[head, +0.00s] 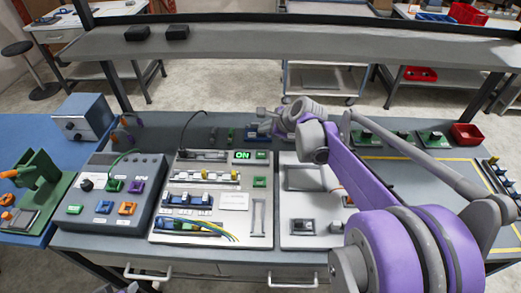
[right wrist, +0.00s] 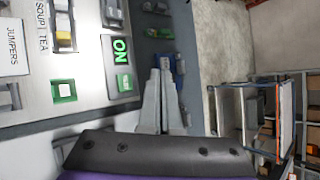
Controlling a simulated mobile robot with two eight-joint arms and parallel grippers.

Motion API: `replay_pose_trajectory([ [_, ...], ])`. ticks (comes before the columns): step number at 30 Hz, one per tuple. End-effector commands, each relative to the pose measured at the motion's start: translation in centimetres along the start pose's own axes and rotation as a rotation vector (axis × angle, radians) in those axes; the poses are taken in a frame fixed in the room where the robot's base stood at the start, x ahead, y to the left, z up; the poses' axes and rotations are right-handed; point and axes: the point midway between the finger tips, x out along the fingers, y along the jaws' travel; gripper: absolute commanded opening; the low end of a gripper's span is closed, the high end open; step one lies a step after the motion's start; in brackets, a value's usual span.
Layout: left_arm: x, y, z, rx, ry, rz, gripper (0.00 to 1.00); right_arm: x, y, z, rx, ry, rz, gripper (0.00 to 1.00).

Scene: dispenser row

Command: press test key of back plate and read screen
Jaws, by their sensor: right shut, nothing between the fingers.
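A white plate (head: 225,234) stands on the bench with switches and coloured wires. Near its back edge a small dark screen (head: 242,155) reads ON in green. A green key (head: 261,155) sits just right of the screen, and a second green key (head: 260,182) sits nearer the front. In the right wrist view the screen (right wrist: 118,50) also reads ON, with the green key (right wrist: 125,83) beside it; its lettering is too small to read. My right gripper (right wrist: 160,72) is shut and empty, apart from the key. My left gripper is out of view.
A dark grey control box (head: 110,190) stands left of the plate, and another white plate (head: 305,235) stands right, partly hidden by my right arm. Small parts lie along the bench's back. A raised shelf (head: 280,42) spans behind. A red bin (head: 467,134) stands at right.

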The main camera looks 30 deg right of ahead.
Motion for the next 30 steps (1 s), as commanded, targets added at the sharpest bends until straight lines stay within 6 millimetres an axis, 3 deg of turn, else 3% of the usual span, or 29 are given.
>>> replay_pose_trajectory([
  [16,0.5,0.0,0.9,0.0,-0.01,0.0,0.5,0.7,0.7,-0.7,-0.001,0.002,0.002,0.0],
  [30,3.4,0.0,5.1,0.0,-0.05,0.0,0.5,5.1,4.0,-3.9,-0.001,0.003,0.004,0.0],
])
